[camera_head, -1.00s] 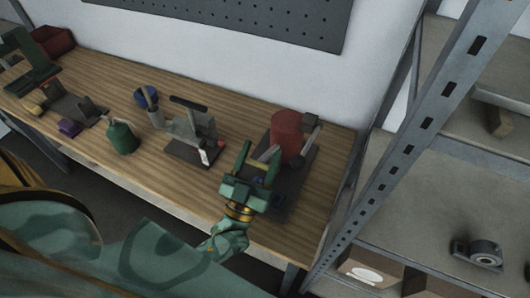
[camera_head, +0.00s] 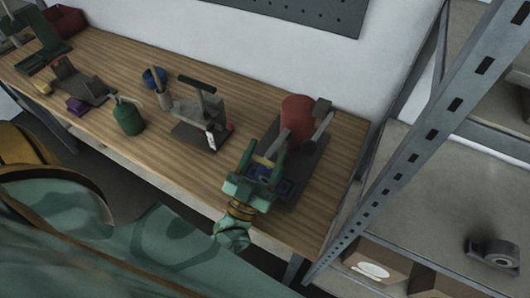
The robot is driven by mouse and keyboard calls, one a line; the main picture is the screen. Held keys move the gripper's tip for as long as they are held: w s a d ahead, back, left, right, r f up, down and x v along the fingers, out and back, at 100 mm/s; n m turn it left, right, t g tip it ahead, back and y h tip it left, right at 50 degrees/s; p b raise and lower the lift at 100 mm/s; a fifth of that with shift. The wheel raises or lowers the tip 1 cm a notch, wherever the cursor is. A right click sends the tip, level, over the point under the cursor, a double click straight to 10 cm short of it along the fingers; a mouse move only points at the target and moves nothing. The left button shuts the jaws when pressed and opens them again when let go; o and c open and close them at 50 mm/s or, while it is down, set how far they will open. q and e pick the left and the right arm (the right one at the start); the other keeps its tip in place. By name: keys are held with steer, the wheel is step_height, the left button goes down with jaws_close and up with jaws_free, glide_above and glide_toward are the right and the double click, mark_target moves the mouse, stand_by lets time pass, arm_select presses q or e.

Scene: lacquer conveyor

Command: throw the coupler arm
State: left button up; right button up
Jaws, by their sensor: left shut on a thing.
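A device with a red cylinder (camera_head: 297,118) stands on a dark base plate (camera_head: 306,160) at the right end of the bench. A grey lever (camera_head: 322,127) with a dark block at its top slants beside the cylinder. My left gripper (camera_head: 263,158) is over the front left of this base plate. Its green fingers are shut on a pale tan bar (camera_head: 263,161), which looks like the coupler arm; its far end and joint are hard to make out. Small blue parts show by the fingers. My right gripper is not in view.
A grey clamp-like device (camera_head: 199,118) with a black handle stands left of my gripper. A metal shelf upright (camera_head: 420,130) rises at the right.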

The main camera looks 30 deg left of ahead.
arm_select(q)
steer(key=shift+f, duration=0.15)
steer(key=o, duration=1.2)
steer(key=shift+c, duration=0.2)
steer(key=shift+o, duration=1.2)
steer(key=shift+s, duration=0.15)
steer(key=shift+r, duration=0.2)
steer(key=shift+r, duration=0.3)
steer(key=s+d+r+p, duration=0.3)
steer(key=s+d+r, duration=0.4)
steer(key=s+r, duration=0.5)
steer(key=shift+s+r, duration=0.15)
